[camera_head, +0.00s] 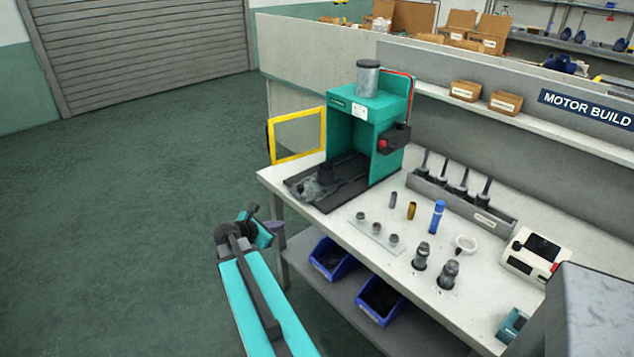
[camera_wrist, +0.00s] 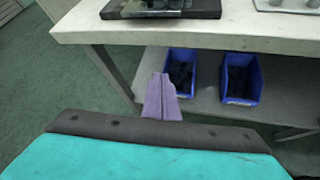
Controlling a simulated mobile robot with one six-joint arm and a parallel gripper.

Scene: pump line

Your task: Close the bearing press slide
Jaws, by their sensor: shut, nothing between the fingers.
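The bearing press (camera_head: 350,128) is a teal open-fronted housing with a grey cylinder on top, at the back left of the bench. Its dark slide (camera_head: 325,182) reaches out of the housing toward the bench's front edge, with a grey metal part (camera_head: 310,187) on it. In the wrist view the dark base of the press (camera_wrist: 112,10) shows at the top edge, partly cut off. My gripper (camera_head: 281,236) has purple fingers that are together and empty. It is in front of the bench and below its top, apart from the slide; the fingers also show in the wrist view (camera_wrist: 162,90).
A yellow-framed guard (camera_head: 298,135) stands open at the press's left. Two blue bins (camera_head: 332,258) sit on the bench's lower shelf (camera_head: 310,293). Small metal parts and a tool rack (camera_head: 460,207) stand right of the press. The floor at left is clear.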

